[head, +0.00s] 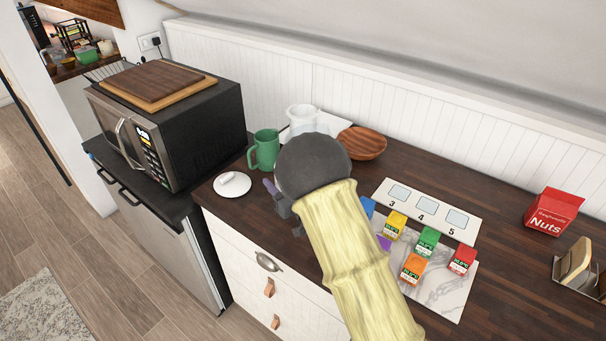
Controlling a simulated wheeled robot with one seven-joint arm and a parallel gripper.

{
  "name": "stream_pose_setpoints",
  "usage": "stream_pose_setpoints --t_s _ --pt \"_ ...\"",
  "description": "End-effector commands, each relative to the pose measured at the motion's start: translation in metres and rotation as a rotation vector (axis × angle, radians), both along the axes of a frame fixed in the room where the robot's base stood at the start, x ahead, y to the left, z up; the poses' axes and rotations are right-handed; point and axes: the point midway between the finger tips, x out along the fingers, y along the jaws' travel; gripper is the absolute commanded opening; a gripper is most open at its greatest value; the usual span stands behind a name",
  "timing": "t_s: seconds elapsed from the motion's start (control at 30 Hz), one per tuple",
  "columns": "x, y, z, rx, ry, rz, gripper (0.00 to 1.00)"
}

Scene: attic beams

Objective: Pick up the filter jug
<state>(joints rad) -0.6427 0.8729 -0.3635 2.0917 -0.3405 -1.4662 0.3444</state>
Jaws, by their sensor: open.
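A pale, see-through jug (302,117), which looks like the filter jug, stands upright at the back of the dark wooden counter on a white board or tray (335,125). Its lower part is partly hidden behind my arm's round grey joint. My gripper (281,207) shows only in part beside that joint, low over the counter's front edge. It is open, in front of the jug and apart from it. I see nothing between its fingers.
A green jug-like mug (264,150) stands left of the pale jug, and a wooden bowl (362,143) right of it. A white saucer (232,185) sits near the front edge. Small coloured boxes (428,241) and a numbered board (427,211) lie right. A microwave (170,125) stands left.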

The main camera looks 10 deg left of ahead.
Motion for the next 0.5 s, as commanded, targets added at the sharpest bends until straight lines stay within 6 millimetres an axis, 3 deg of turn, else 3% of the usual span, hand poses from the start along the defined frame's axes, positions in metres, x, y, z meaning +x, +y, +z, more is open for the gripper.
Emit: stream_pose_setpoints --t_s 0.13,0.33,0.5 --pt "-0.0001 -0.0001 0.0002 0.0 0.0 0.0 0.38" --pt "-0.0001 -0.0001 0.0002 0.0 0.0 0.0 0.0" --pt "0.0003 0.0 0.0018 0.001 -0.004 0.0 0.0"
